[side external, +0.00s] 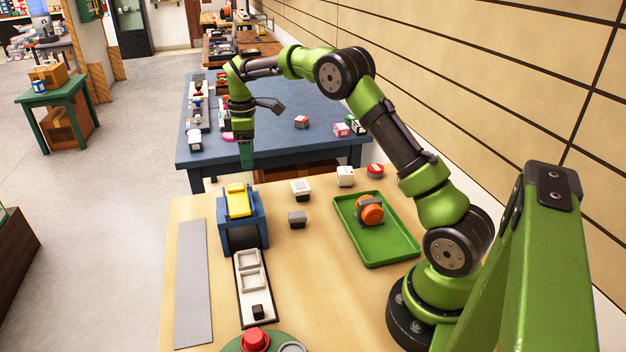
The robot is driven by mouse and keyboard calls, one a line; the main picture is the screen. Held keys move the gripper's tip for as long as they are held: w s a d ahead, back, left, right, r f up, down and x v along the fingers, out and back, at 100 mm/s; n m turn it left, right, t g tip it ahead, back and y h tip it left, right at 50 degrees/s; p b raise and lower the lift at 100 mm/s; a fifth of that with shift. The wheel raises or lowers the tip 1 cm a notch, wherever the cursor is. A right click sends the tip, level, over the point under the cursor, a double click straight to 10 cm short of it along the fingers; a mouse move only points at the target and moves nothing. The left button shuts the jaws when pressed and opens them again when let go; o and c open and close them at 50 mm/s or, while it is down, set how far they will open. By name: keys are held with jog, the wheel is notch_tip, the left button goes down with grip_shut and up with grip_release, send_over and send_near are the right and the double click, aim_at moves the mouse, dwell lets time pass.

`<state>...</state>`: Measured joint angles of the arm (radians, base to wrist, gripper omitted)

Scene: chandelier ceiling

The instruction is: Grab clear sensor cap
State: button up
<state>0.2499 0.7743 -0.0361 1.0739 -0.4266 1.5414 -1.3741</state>
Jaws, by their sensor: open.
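My gripper (246,157) hangs pointing down in the upper left of the side external view, at the far end of the wooden table, and is open with nothing seen between its fingers. I cannot pick out a clear sensor cap for certain. Small pieces on the table include a white block with a dark base (301,187), a grey block (297,219), a white cube (346,176) and a red-topped round piece (375,170). My gripper is apart from all of them, up and to their left.
A blue stand with a yellow top (241,215) rises below my gripper. A black strip with white square frames (241,299) lies in front of it. A green tray (391,258) holds an orange round part (369,209). A red button (254,339) is at the near edge. The table's middle is clear.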

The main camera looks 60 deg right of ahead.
aim_at(251, 185)
notch_tip(251, 185, down, 7)
jog(key=shift+f, duration=0.15)
jog(key=shift+w+a+f, duration=0.1)
jog(key=shift+w+f, duration=0.1)
jog(key=shift+f, duration=1.15)
jog(key=shift+w+a+f, duration=0.1)
jog(key=shift+w+f, duration=0.05)
jog(key=shift+f, duration=1.2)
jog(key=shift+c, duration=0.2)
jog(key=c, duration=0.9)
